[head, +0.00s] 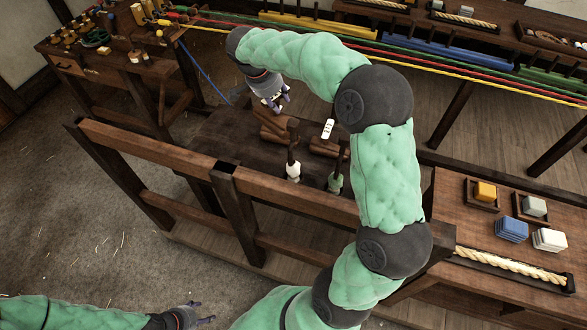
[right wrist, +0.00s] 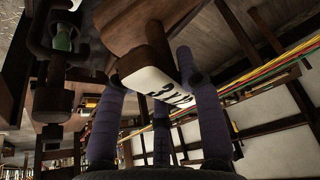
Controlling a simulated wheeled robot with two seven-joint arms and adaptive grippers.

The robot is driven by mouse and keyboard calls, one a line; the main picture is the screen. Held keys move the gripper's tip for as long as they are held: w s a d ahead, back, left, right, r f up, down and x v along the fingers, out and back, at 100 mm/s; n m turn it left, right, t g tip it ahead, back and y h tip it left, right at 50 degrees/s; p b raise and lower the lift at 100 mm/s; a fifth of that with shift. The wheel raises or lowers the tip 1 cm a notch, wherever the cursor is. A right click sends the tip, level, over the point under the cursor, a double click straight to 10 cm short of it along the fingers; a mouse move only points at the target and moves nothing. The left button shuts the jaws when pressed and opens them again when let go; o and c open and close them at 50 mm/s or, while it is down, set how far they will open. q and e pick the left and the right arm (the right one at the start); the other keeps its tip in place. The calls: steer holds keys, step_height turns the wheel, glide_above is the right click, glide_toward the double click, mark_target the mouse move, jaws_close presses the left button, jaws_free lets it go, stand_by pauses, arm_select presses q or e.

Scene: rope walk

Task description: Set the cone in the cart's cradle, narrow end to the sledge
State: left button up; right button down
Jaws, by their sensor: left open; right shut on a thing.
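My right gripper (head: 279,100) reaches over the cart's dark top (head: 222,130) from above. In the right wrist view, a wooden body with a white, dark-marked face (right wrist: 150,75) shows between the fingers. My left gripper (head: 197,310) is open and empty at the bottom left. The sledge cannot be picked out.
A wooden rail (head: 150,145) runs in front of the cart. Two upright handles with white (head: 293,171) and green (head: 335,182) lower ends stand close to my right gripper. Coloured ropes (head: 440,62) stretch behind. A right-hand table (head: 440,215) holds blocks and rope. My arm hides part of the cart.

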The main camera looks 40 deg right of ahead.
step_height(320, 180, down, 2)
steer(key=shift+f+b, duration=0.1)
steer(key=shift+b, duration=0.45)
step_height(320, 180, down, 17)
steer(key=b, duration=0.4)
steer(key=shift+f+b, duration=0.15)
steer(key=shift+b, duration=0.25)
steer(key=shift+f, duration=0.15)
steer(key=c, duration=0.9)
jaws_free()
steer(key=shift+o, duration=0.4)
